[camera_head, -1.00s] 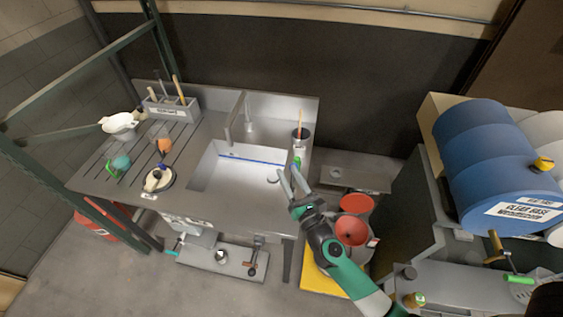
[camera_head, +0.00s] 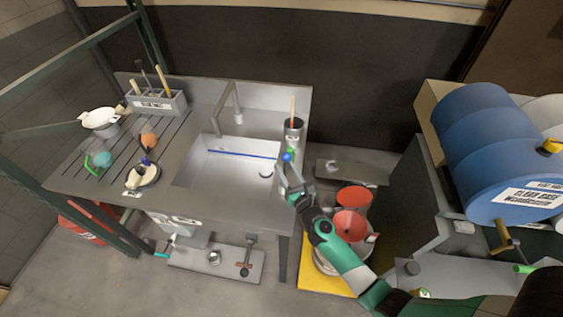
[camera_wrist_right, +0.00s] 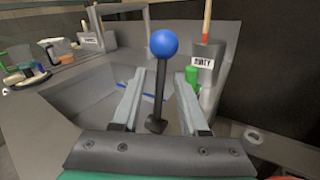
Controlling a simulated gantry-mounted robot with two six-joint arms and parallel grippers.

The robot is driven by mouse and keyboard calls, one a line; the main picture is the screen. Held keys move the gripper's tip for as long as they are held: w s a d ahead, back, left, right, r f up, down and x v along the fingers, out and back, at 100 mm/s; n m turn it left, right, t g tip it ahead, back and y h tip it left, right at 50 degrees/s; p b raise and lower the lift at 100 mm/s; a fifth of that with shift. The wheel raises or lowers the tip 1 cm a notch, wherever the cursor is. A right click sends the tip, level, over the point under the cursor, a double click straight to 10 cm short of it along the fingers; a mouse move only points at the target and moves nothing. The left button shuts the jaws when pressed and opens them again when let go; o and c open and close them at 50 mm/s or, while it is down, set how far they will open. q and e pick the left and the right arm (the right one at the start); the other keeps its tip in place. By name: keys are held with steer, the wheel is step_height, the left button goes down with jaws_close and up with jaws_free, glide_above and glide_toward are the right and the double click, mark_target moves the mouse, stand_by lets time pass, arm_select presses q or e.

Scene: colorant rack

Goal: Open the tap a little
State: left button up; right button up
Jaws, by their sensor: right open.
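The sink's tap has a grey spout (camera_head: 216,122) over the basin. A lever with a blue ball knob (camera_wrist_right: 163,43) on a dark stem stands at the sink's right side; the knob also shows in the head view (camera_head: 287,157). My right gripper (camera_head: 286,172) is open beside the lever. In the right wrist view the stem stands between its two fingers (camera_wrist_right: 160,95), with a gap on each side, and the knob rises above them. My left gripper is not in view.
The sink basin (camera_head: 225,170) lies left of the gripper. A grey pot labelled dirty (camera_wrist_right: 206,62) and a green item (camera_wrist_right: 191,76) stand behind the lever. Red funnels (camera_head: 350,225) are below on the right, and a blue drum (camera_head: 485,150) lies farther right.

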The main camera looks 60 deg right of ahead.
mark_target(285, 167)
steer(key=x, duration=0.3)
steer(key=shift+w+d+b, duration=0.2)
steer(key=shift+w+b, duration=0.1)
jaws_close()
stand_by(1.2)
